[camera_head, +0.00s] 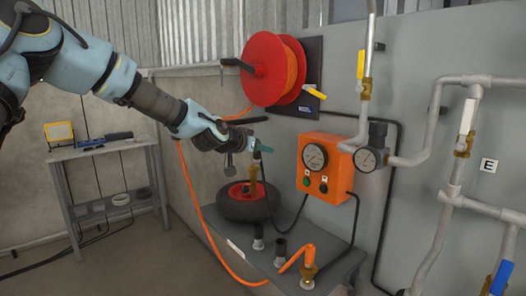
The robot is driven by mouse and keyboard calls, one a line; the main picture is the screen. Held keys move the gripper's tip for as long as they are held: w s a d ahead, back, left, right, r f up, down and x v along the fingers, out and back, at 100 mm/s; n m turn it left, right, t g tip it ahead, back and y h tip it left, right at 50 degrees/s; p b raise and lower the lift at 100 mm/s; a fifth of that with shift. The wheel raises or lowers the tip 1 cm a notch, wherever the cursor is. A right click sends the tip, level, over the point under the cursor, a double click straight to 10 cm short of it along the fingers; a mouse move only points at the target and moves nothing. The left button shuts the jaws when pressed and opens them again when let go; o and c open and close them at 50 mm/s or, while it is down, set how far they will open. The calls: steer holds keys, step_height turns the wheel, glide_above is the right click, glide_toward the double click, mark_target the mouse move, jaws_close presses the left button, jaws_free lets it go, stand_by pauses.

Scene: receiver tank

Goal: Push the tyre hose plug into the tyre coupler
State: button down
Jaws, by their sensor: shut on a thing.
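My gripper (250,148) is in the middle of the camera_head view, at the end of my arm reaching in from the left. It is shut on a small piece, seemingly the tyre hose plug; the fingers hide most of it. A teal piece (263,149) shows at the fingertips. Dark stubs (258,240) stand on the grey bench below. I cannot tell which fitting is the tyre coupler.
An orange gauge box (325,163), a round gauge (368,159) and grey pipes occupy the right wall.

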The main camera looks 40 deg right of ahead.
steer(key=w+d+p, duration=0.1)
steer(key=w+d, duration=0.6)
steer(key=w, duration=0.3)
steer(key=shift+w+d, duration=0.3)
steer(key=shift+d, duration=0.05)
stand_by(0.3)
steer(key=shift+b, duration=0.6)
steer(key=shift+f, duration=0.15)
stand_by(0.4)
step_height(320, 180, down, 4)
steer(key=b, duration=0.3)
steer(key=shift+b, duration=0.35)
steer(key=shift+b, duration=0.55)
stand_by(1.1)
steer(key=shift+f+b, duration=0.85)
steer(key=shift+b, duration=0.1)
stand_by(0.4)
steer(key=c, duration=0.6)
jaws_free()
